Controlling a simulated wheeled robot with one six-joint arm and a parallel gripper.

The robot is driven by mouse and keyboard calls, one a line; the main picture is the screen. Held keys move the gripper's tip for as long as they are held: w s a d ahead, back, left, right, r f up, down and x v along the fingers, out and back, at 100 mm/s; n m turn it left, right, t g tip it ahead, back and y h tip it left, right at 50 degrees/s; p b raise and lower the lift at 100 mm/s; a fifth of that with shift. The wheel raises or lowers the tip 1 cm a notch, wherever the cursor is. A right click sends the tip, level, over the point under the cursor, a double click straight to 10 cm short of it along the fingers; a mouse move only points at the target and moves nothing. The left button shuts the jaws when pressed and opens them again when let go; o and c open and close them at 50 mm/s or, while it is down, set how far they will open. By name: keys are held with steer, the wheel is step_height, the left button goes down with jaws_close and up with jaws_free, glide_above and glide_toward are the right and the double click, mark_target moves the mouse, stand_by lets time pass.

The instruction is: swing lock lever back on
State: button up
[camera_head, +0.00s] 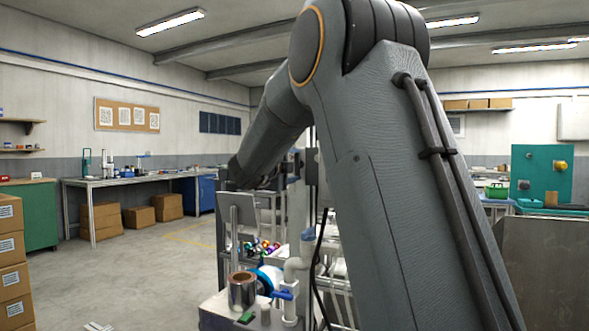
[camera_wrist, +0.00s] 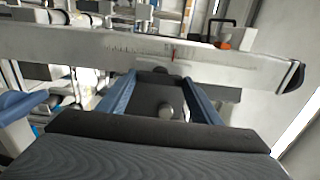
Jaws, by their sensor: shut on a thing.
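In the wrist view, my gripper (camera_wrist: 160,80) has two blue fingers standing apart on either side of a dark piece (camera_wrist: 158,92) with a rounded knob. It is shut on this piece. A long pale grey bar (camera_wrist: 80,45) with scale marks, a red line and a black end cap runs across just beyond the fingertips. I cannot tell whether the dark piece is joined to the bar, or which part is the lock lever. In the head view, my arm hides much of the work area and the fingers cannot be made out.
In the head view, a metal cylinder (camera_head: 242,289), a blue handle (camera_head: 283,295) and a white pipe (camera_head: 297,269) stand low near my arm. Several coloured pieces (camera_head: 262,248) lie behind them. Cardboard boxes (camera_head: 10,260) are stacked at the left edge. The floor (camera_head: 140,270) at left is mostly clear.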

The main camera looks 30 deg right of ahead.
stand_by(0.3)
steer(key=o, duration=0.8)
steer(key=shift+c, duration=0.2)
steer(key=shift+a, duration=0.1)
steer(key=v, duration=0.7)
steer(key=shift+s+a, duration=0.2)
steer(key=shift+a, duration=0.1)
